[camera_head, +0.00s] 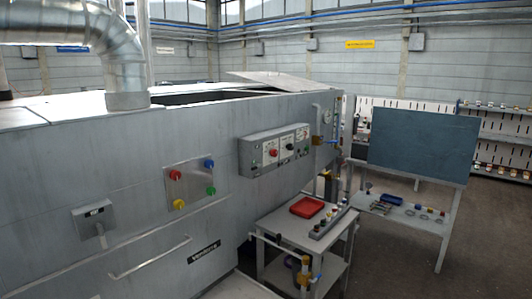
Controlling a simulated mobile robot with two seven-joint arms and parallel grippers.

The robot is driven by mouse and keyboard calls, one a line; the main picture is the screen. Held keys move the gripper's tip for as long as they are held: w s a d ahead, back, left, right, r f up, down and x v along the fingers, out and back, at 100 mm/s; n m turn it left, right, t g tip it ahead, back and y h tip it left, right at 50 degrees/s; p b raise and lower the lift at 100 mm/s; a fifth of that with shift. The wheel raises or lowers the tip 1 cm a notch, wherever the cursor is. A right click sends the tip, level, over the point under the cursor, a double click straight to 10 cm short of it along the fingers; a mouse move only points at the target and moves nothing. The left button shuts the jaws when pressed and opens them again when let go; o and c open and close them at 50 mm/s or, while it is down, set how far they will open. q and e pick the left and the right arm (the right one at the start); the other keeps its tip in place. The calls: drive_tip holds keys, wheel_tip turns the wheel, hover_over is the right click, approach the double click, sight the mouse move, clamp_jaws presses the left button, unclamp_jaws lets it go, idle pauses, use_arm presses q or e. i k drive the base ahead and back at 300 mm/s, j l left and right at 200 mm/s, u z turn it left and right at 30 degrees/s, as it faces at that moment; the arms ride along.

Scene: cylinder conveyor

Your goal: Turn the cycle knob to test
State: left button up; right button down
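A grey control box (245,158) is mounted on the side of the large grey machine, near the middle of the view. Its front has several white label plates, a red round control (273,152), a black knob (290,147) and small green controls. The labels are too small to read, so I cannot tell which control is the cycle knob or where it points. Neither of my grippers shows in the view.
A plate with red, blue, yellow and green buttons (190,185) is left of the box.

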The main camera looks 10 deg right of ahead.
sight(290, 147)
drive_tip(key=i+l+u, duration=0.1)
drive_tip(key=l, duration=0.25)
drive_tip(key=i+l+u, duration=0.1)
drive_tip(key=l, duration=0.25)
drive_tip(key=i+l+u, duration=0.1)
drive_tip(key=i+l, duration=0.15)
drive_tip(key=i+l+u, duration=0.1)
drive_tip(key=l, duration=0.35)
drive_tip(key=i+l+u, duration=0.1)
drive_tip(key=l, duration=0.3)
drive_tip(key=i+l+u, duration=0.1)
drive_tip(key=l, duration=0.25)
